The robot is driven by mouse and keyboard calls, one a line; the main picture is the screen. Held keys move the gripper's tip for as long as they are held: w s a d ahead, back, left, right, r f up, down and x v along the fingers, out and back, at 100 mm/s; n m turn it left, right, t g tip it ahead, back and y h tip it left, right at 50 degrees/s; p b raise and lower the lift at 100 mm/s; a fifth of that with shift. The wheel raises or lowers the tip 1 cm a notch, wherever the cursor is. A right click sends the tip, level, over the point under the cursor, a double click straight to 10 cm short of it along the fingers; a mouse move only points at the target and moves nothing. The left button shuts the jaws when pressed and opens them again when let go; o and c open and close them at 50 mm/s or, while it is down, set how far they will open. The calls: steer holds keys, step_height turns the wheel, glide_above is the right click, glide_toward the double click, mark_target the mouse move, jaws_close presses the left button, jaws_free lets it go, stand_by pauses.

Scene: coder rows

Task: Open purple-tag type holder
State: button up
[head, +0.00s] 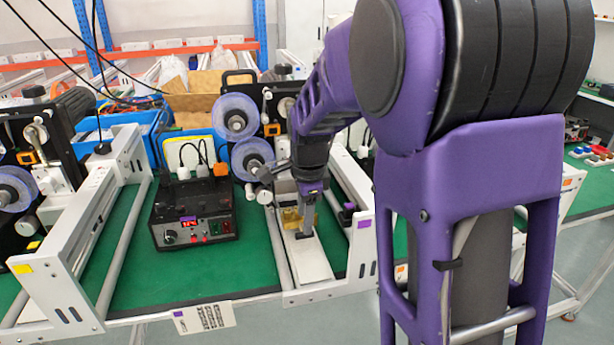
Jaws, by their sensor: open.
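My gripper (306,232) points down at the middle coding machine, over the pale plate (308,262) between its rails. It is open; the gap between its fingers is hard to make out. A brass-coloured block (290,217), apparently the type holder, stands right at the fingers and is partly hidden by them. I cannot tell whether they touch it. A purple tag (363,223) is on the front of the machine's right white rail. A small dark part with a purple top (348,209) sits just right of my gripper.
A black control box (196,212) with a red display stands left of the plate. Blue-rimmed reels (236,117) rise behind. A yellow-tagged machine (58,270) is at left. A card (204,317) hangs at the table's front edge. Green mat (150,277) lies bare in front of the box.

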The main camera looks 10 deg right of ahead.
step_height(320, 180, up, 13)
steer(key=s+p, duration=0.2)
steer(key=shift+s+f, duration=0.15)
steer(key=shift+s, duration=0.1)
